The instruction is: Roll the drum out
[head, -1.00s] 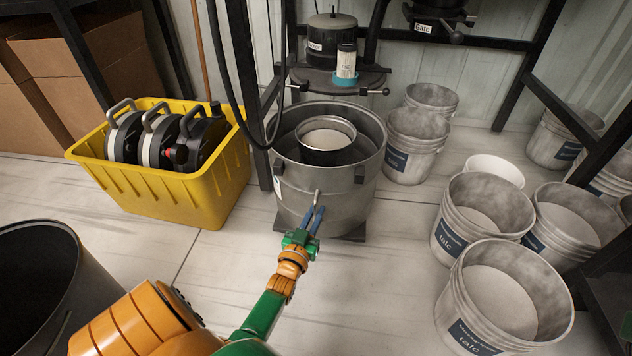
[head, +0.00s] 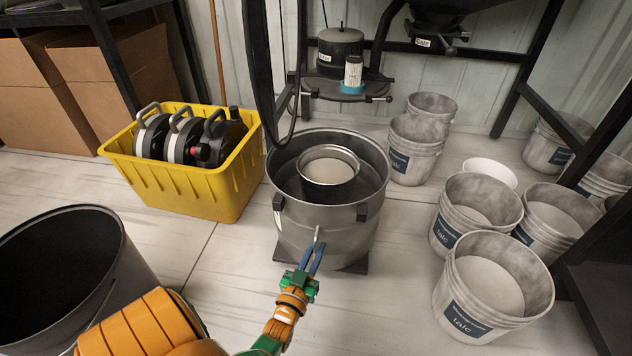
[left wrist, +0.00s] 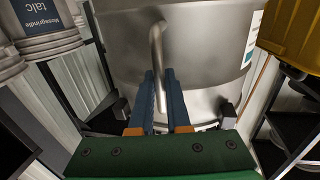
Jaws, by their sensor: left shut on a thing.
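The grey metal drum (head: 330,232) stands upright on a dark flat base (head: 346,264) in the middle of the head view. A smaller round metal vessel with pale contents (head: 329,168) sits inside its open top. My left gripper (head: 314,256) is shut on the drum's handle (head: 318,238), a bent metal bar on the near side. In the left wrist view the blue fingers (left wrist: 158,92) close around the handle (left wrist: 156,45), with the drum wall (left wrist: 200,45) filling the picture behind. My right gripper is not in view.
A yellow crate (head: 185,187) of reels stands left of the drum. A dark open bin (head: 120,262) is at the near left. Several talc buckets (head: 490,312) stand on the right. Floor in front is clear.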

